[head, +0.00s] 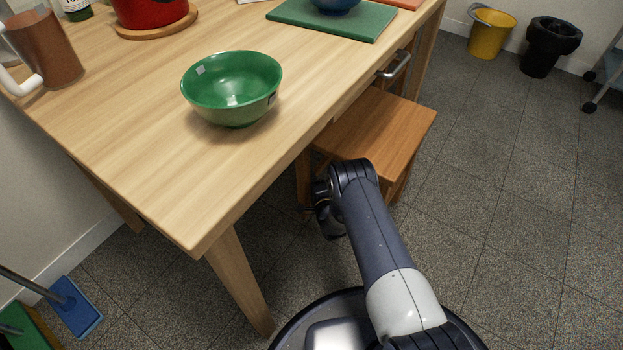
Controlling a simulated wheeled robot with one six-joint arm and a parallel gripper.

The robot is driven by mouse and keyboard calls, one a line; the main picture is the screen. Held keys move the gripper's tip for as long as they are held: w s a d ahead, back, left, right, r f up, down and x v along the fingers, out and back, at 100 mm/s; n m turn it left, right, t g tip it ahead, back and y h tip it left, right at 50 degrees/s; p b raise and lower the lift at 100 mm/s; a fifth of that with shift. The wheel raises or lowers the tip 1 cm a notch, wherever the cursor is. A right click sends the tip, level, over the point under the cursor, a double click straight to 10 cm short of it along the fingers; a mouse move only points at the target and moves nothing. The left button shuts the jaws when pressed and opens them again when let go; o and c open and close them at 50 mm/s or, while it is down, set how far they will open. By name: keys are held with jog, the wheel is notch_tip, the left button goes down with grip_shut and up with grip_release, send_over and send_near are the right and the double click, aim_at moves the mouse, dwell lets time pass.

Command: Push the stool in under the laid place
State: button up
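The wooden stool (398,122) stands on the floor at the right long side of the table (150,150). Its square seat juts out past the table edge, and its left part is hidden beneath the tabletop. A green mat or board (375,24) lies on the table above and beyond the stool, with a blue bowl (335,4) on it, cut off by the top of the picture. My gripper (328,218) is low beside the near side of the stool, below tabletop height. The arm hides part of it, and its fingers do not show clearly. I cannot tell whether it touches the stool.
A drawer handle (396,66) sticks out above the stool. A table leg (240,277) stands left of my arm. A green bowl (232,88) sits near the table edge. A yellow bucket (490,34) and black bin (549,48) stand far right. The floor right of the stool is clear.

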jog(key=shift+o, duration=1.1)
jog(key=shift+s, duration=0.15)
jog(key=p+v, duration=0.4)
jog(key=v, duration=0.6)
jog(key=shift+s+d, duration=0.2)
jog(key=shift+s, duration=0.05)
jog(key=shift+b+x, duration=2)
jog(key=shift+x, duration=3.5)
